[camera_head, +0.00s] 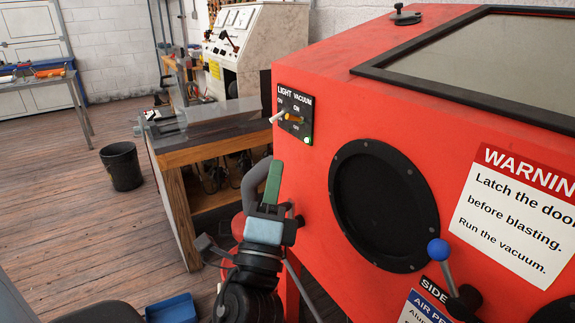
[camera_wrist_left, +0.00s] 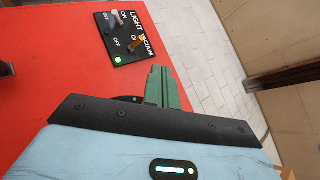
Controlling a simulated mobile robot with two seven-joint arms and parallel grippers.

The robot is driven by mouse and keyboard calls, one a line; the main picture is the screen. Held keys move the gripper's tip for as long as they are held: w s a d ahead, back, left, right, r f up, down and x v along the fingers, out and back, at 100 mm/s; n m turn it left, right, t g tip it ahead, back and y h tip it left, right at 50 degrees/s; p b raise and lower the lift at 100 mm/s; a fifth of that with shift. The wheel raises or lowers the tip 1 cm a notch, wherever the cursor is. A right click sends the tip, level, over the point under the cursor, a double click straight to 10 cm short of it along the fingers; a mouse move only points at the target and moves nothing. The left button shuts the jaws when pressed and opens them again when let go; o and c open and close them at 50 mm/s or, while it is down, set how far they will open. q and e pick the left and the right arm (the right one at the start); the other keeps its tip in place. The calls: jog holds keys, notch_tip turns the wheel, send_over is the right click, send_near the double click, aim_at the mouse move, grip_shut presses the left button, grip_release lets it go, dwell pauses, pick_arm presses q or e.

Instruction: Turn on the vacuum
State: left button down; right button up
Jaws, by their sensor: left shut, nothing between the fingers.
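A small black switch panel (camera_head: 294,128) labelled LIGHT and VACUUM is on the upper left of the red blasting cabinet (camera_head: 330,75). The VACUUM switch has an orange lever (camera_head: 294,118), which also shows in the left wrist view (camera_wrist_left: 136,46). Its exact ON or OFF setting is hard to tell. The LIGHT switch has a pale lever (camera_head: 278,116). A green lamp (camera_wrist_left: 118,60) glows in a panel corner. My left gripper (camera_head: 275,168), with green fingers, is shut and empty, below the panel and apart from it; its fingers also show in the wrist view (camera_wrist_left: 163,72). My right gripper is out of view.
The cabinet has a round black glove port (camera_head: 384,207) and a blue-knobbed lever (camera_head: 438,249) to the right. A wooden workbench (camera_head: 176,200) stands behind my left arm. A black bucket (camera_head: 122,166) and a blue bin (camera_head: 172,309) are on the floor.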

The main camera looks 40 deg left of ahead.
pick_arm(q)
jog(key=shift+s+d, duration=0.15)
jog(key=shift+s, duration=0.35)
jog(key=shift+s+d, duration=0.15)
jog(key=shift+s, duration=0.35)
jog(key=shift+f, duration=0.1)
